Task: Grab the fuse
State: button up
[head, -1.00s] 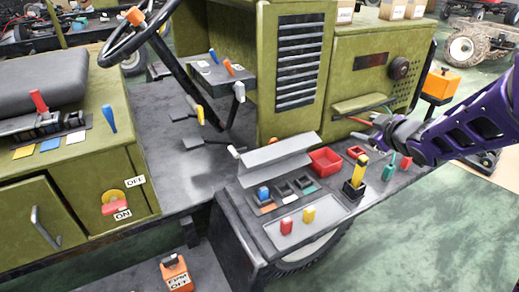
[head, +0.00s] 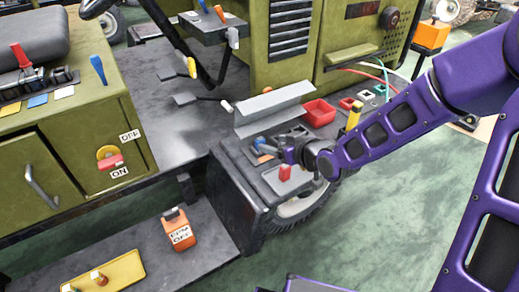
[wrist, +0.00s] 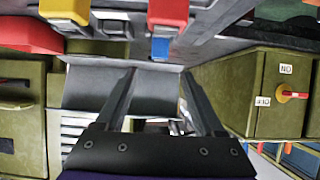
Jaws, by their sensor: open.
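A red fuse (head: 285,173) stands on the grey tray on the vehicle's fender; it also shows at the top of the wrist view (wrist: 168,12). A yellow fuse (wrist: 65,10) shows at the wrist view's upper left and is hidden by my arm in the head view. A blue fuse (wrist: 160,48) is in the slotted block, beyond the red one; in the head view it is partly hidden. My gripper (head: 283,148) is over the block and tray, pointing left. In the wrist view its two fingers (wrist: 157,76) are apart, with nothing held between them.
A raised grey lid (head: 275,105) stands behind the block. A red bin (head: 319,111) and a yellow-topped lever (head: 354,115) are close to my arm. An ON/OFF switch panel (head: 110,158) is at left. An orange can (head: 177,229) sits on the lower step.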

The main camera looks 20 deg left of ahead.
aim_at(261, 140)
jog(key=x, duration=0.4)
jog(key=shift+b, duration=0.3)
jog(key=b+x, duration=0.1)
jog(key=x, duration=0.4)
jog(key=shift+w+d, duration=0.1)
jog(key=shift+d, duration=0.05)
jog(key=shift+c, duration=0.3)
grip_shut()
